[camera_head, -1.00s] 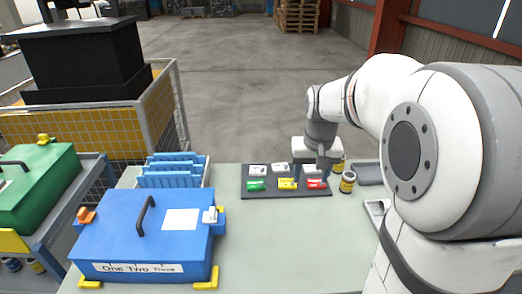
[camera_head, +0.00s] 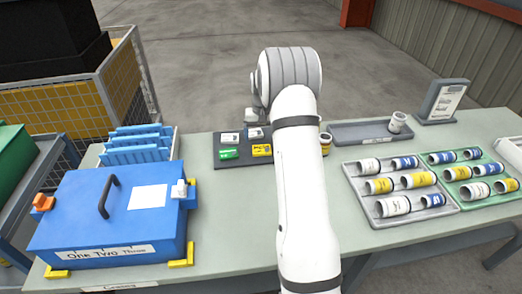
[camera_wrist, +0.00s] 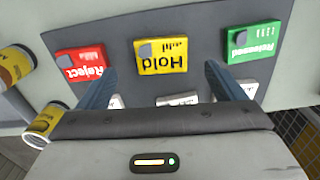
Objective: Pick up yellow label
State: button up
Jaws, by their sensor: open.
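The yellow label (camera_wrist: 161,55), marked "Hold", lies on the dark mat (camera_wrist: 205,38) between a red label (camera_wrist: 81,62), marked "Reject", and a green label (camera_wrist: 250,42), marked "Released". My gripper (camera_wrist: 160,70) is open, its two blue fingers on either side of the yellow label's near edge and apart from it in the wrist view. In the head view the yellow label (camera_head: 262,150) shows beside the green label (camera_head: 229,153), just left of my arm. My arm hides the red label and my fingertips there.
White labels (camera_head: 230,138) lie behind the coloured ones. A blue case (camera_head: 110,215) and blue rack (camera_head: 138,145) stand left. Trays of cylinders (camera_head: 400,220) and a dark tray (camera_head: 350,134) are right. Yellow-labelled cylinders (camera_wrist: 44,122) stand beside the mat. Bare table lies before the mat.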

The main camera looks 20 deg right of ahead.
aim_at(262, 148)
jog(key=f, duration=0.5)
jog(key=shift+w+f+p, duration=0.1)
jog(key=shift+w+p, duration=0.1)
jog(key=shift+p, duration=0.2)
jog(key=shift+c, duration=0.2)
jog(key=c, duration=1)
